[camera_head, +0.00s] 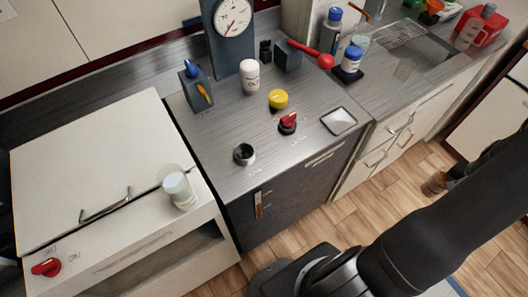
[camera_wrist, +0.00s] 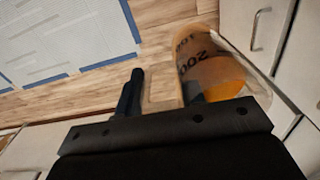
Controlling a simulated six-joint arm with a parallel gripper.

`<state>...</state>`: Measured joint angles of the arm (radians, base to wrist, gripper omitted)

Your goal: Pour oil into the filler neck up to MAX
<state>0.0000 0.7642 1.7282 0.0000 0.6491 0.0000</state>
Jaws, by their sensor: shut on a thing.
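My gripper (camera_wrist: 160,92) is shut on a clear measuring jug (camera_wrist: 195,48) with dark numerals, and its fingers are at the handle. The jug holds orange oil (camera_wrist: 222,80). In the head view the jug (camera_head: 433,184) is at the right, over the wooden floor and in front of the cabinets, well away from the counter. The likely filler neck is a dark open ring (camera_head: 244,154) near the counter's front edge, with a small label before it. Below it, a narrow brownish sight strip (camera_head: 259,205) is on the dark cabinet front. Its MAX mark is too small to read.
A red knob (camera_head: 288,122), yellow cap (camera_head: 278,99), white bottle (camera_head: 250,78) and small tray (camera_head: 339,121) share the counter. A dial gauge (camera_head: 233,18) stands behind. A cup (camera_head: 178,188) is on the left unit. Open floor (camera_head: 310,225) lies before the cabinets.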

